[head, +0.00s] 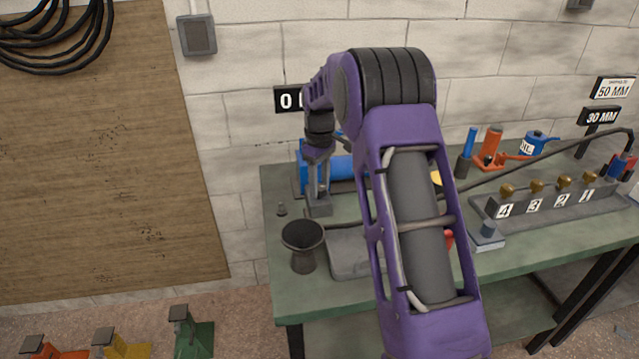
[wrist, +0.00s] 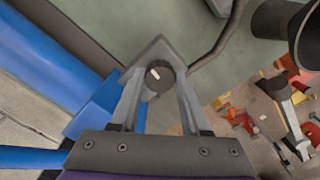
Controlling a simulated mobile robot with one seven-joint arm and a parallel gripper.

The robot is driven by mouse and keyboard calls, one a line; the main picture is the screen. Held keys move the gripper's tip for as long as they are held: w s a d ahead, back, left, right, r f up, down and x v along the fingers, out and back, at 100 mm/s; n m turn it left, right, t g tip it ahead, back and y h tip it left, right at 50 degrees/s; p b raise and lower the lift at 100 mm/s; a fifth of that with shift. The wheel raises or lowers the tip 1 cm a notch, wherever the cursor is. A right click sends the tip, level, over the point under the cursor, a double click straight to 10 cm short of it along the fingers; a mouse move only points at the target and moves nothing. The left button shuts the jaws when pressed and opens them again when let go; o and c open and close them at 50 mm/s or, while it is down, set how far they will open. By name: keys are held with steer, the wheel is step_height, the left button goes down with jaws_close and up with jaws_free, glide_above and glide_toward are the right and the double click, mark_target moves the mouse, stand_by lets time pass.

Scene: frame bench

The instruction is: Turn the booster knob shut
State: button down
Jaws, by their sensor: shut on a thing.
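The booster knob (wrist: 159,77) is a dark round knob with a short white mark, on a grey block (wrist: 157,49) beside the blue booster body (wrist: 45,58). My gripper (wrist: 158,90) reaches over it, one finger on each side, and is shut on the knob. In the head view my gripper (head: 317,185) points down at the grey block (head: 319,207) at the bench's left end, in front of the blue booster (head: 341,167). The knob itself cannot be made out there. No labels for open or shut show near it.
A black flared cup (head: 302,240) stands close in front of the block. A dark hose (wrist: 222,40) leaves the block. A manifold with several brass knobs (head: 536,187) is at the right of the green bench (head: 505,262). My arm hides the bench's middle.

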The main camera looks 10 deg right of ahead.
steer(key=shift+r+m+p, duration=0.1)
steer(key=shift+m+p, duration=0.8)
steer(key=shift+m, duration=0.4)
steer(key=m+p, duration=0.2)
steer(key=m, duration=0.3)
steer(key=m+p, duration=0.1)
steer(key=m, duration=0.3)
steer(key=shift+m+p, duration=0.3)
steer(key=shift+m, duration=0.1)
steer(key=shift+m+p, duration=0.4)
steer(key=shift+m, duration=1.3)
steer(key=shift+c, duration=1.9)
jaws_free()
